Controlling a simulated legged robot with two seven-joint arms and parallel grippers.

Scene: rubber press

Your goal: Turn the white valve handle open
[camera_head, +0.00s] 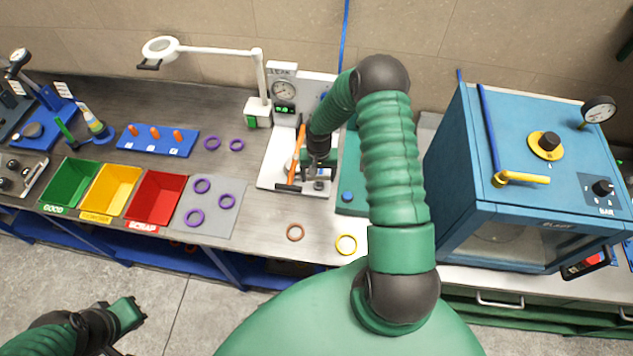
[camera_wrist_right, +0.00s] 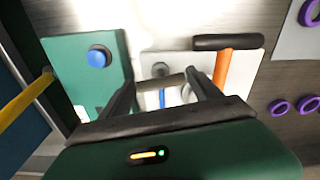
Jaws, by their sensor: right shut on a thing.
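The white base plate (camera_head: 270,178) of the leak tester (camera_head: 284,92) stands on the bench in the middle of the head view. My right gripper (camera_head: 318,172) reaches down over this plate.
An orange lever (camera_wrist_right: 223,70) with a black crossbar is close beside my right fingers. A green plate with a blue button (camera_wrist_right: 99,57) is on the other side. A blue cabinet with a yellow handle (camera_head: 522,178) stands right. Purple rings (camera_head: 195,217) and coloured bins (camera_head: 158,198) lie left.

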